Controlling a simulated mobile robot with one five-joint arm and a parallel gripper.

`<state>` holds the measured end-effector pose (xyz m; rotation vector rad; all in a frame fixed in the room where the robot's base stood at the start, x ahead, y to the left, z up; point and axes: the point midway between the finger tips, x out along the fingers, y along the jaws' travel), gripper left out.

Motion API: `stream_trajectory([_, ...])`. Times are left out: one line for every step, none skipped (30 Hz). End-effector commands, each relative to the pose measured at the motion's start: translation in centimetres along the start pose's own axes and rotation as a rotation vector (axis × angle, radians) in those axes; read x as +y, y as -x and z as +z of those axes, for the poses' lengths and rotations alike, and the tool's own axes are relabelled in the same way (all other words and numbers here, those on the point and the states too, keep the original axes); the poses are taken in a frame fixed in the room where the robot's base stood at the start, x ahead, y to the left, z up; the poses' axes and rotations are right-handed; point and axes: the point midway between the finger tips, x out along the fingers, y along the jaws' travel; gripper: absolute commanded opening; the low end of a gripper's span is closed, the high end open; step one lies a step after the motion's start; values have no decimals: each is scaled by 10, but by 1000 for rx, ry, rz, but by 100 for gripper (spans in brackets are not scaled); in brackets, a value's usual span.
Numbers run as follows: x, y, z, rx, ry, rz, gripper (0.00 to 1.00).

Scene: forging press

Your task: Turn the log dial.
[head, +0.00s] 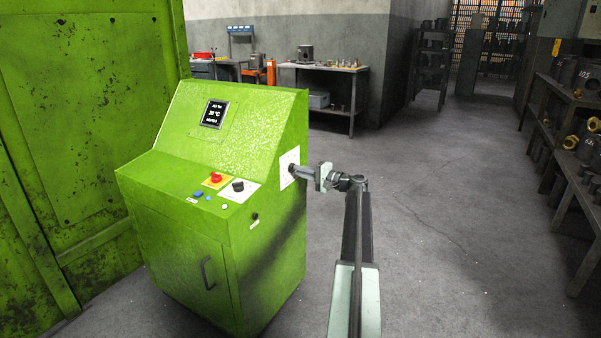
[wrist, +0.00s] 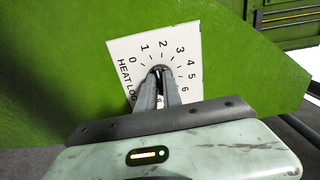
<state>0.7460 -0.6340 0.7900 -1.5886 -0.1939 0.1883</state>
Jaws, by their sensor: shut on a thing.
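The log dial sits on a white plate (wrist: 178,47) marked "HEAT LOG" with numbers 0 to 6, on the side of the green console (head: 215,235). The plate also shows in the head view (head: 289,157) on the console's right side. My gripper (wrist: 158,82) is at the middle of the plate, its fingers shut on the dial knob (wrist: 158,69). The fingers hide most of the knob, and I cannot tell which number it points to. In the head view my gripper (head: 294,170) reaches the plate from the right.
The console top carries a red button (head: 216,177), a black knob (head: 238,185) and a small display (head: 214,113). A green panel wall (head: 80,120) stands at left. A workbench (head: 325,67) is behind, and shelves with parts (head: 570,130) stand at right. The floor between is clear.

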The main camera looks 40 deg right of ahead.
Motion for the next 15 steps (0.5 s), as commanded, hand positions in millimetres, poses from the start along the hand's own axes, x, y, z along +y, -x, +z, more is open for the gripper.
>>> stream_trajectory([0, 0, 1, -3, -43, 1, 0])
stream_trajectory([0, 0, 1, -3, -71, 2, 0])
stream_trajectory([0, 0, 1, -3, -110, 2, 0])
stream_trajectory([0, 0, 1, -3, -138, 2, 0])
stream_trajectory([0, 0, 1, -3, -166, 2, 0])
stream_trajectory([0, 0, 1, -3, -204, 2, 0])
stream_trajectory([0, 0, 1, -2, -233, 2, 0])
stream_trajectory([-1, 0, 1, -2, -261, 2, 0])
stream_trajectory([-1, 0, 1, -2, -299, 2, 0])
stream_trajectory([-1, 0, 1, -2, -327, 2, 0])
stream_trajectory([-1, 0, 0, -2, -355, 2, 0])
stream_trajectory([-1, 0, 0, -2, -392, 2, 0])
stream_trajectory([-1, 1, 0, -2, -418, 2, 0])
stream_trajectory([-1, 1, 0, -2, -444, 2, 0])
stream_trajectory([-1, 1, 0, -2, -479, 2, 0])
